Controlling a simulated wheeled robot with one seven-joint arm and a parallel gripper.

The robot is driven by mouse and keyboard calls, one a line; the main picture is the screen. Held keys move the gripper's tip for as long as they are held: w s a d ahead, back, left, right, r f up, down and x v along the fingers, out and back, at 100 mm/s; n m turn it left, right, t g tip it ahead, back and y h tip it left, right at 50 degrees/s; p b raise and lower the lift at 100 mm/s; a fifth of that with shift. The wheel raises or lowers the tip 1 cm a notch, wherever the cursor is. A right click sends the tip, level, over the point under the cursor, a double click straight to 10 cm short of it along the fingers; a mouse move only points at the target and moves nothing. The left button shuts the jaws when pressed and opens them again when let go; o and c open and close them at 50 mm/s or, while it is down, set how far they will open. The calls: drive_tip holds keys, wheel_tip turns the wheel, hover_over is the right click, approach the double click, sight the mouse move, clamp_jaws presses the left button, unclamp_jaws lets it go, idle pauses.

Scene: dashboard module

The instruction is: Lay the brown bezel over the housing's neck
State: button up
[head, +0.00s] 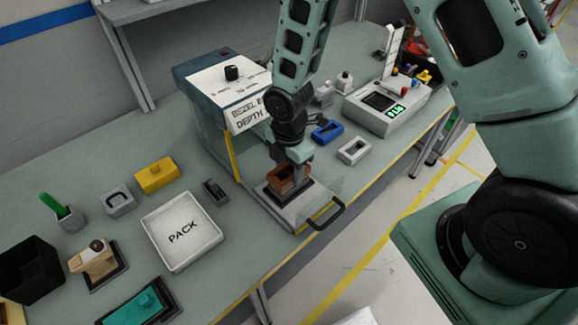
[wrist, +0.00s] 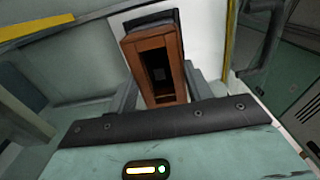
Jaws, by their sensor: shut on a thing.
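The brown bezel (head: 281,177) is a rectangular frame at the open front of the bezel depth station. My gripper (head: 298,160) is shut on it from above. In the wrist view the bezel (wrist: 177,58) sits between the two fingers (wrist: 160,92), and its opening is dark inside with a small grey patch. A dark base (head: 298,199) shows under and beside the bezel, with a dark edge behind it in the wrist view (wrist: 160,16). I cannot tell whether this is the housing or whether bezel and base touch. The neck is not clearly visible.
The bezel depth station (head: 222,88) stands behind, with a clear panel and dark handle (head: 327,216) at the front right. A blue frame (head: 327,132) and white frame (head: 354,151) lie to the right.

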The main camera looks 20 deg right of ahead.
drive_tip(key=o, duration=1)
drive_tip(key=shift+r, duration=0.1)
wheel_tip(320, 180, up, 17)
drive_tip(key=shift+r+b, duration=0.15)
drive_tip(key=shift+b, duration=0.65)
drive_tip(key=s+a+m+b, duration=0.1)
drive_tip(key=s+a+m, duration=0.1)
drive_tip(key=s+m, duration=0.2)
drive_tip(key=s+a+f+m+b, duration=0.1)
drive_tip(key=s+a+m, duration=0.1)
drive_tip(key=s+m, duration=0.3)
drive_tip(key=s+a+m+b, duration=0.2)
drive_tip(key=s+m, duration=0.2)
drive_tip(key=s, duration=0.7)
drive_tip(key=shift+a+f+m+y, duration=0.15)
drive_tip(key=shift+f+m+y, duration=0.15)
drive_tip(key=shift+m, duration=0.1)
